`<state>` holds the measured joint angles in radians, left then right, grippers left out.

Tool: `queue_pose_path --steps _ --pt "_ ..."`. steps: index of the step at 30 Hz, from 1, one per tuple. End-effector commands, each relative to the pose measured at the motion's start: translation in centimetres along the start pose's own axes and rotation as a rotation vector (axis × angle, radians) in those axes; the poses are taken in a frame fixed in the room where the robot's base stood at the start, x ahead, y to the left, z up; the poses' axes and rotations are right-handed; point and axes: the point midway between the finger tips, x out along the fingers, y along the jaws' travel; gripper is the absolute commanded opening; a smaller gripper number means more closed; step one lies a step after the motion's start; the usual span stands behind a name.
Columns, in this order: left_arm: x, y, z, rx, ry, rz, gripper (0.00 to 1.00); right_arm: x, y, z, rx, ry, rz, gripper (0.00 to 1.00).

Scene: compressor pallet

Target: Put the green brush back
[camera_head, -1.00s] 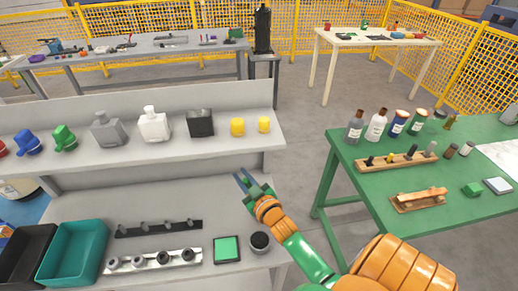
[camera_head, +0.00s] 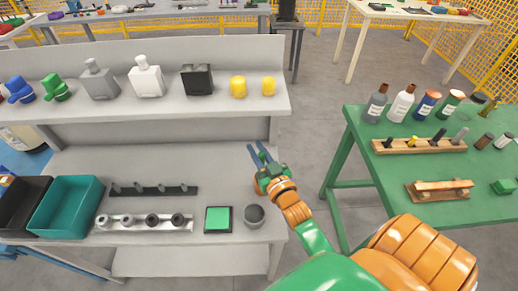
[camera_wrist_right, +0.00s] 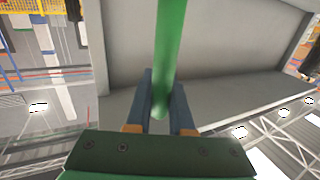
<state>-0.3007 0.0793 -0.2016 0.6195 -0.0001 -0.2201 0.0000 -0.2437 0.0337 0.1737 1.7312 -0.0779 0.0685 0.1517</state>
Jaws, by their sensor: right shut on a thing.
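My right gripper (camera_head: 258,152) is above the right end of the grey bench, behind the small round cup (camera_head: 254,216) in the head view. In the right wrist view its two blue fingers (camera_wrist_right: 160,105) are closed on a green rod-like thing, which looks like the handle of the green brush (camera_wrist_right: 168,50). The rod's rounded end lies between the fingers and the rest runs out of the top of the picture. I cannot make the brush out in the head view. The cup stands upright on the bench's front right and looks empty. My left gripper is not in view.
A green pad in a dark frame (camera_head: 218,219) sits left of the cup, beside a pale rack (camera_head: 144,223). A teal bin (camera_head: 67,207) is further left. The raised grey shelf (camera_head: 215,112) holds several bottles and yellow cylinders. A green table (camera_head: 371,170) stands right.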

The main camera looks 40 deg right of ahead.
Motion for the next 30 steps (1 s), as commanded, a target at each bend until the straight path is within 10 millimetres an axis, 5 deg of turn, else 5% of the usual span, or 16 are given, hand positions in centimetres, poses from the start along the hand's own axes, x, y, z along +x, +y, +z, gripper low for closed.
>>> queue_pose_path --steps 6,7,10,20,30 --pt "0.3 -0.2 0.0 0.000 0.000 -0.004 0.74 0.0 0.0 0.4 -0.001 0.000 0.000 0.00" --pt "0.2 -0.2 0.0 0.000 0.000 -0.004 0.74 0.0 0.0 0.3 -0.001 0.000 0.000 0.25" --pt "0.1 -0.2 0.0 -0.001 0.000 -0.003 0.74 0.0 0.0 0.2 -0.001 0.000 0.000 0.50" --pt "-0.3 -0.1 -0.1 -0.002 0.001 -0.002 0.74 0.0 0.0 -0.3 -0.001 0.000 0.000 0.50" --pt "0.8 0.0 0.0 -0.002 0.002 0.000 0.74 -7.2 0.0 0.3 -0.001 -0.006 0.001 0.50"
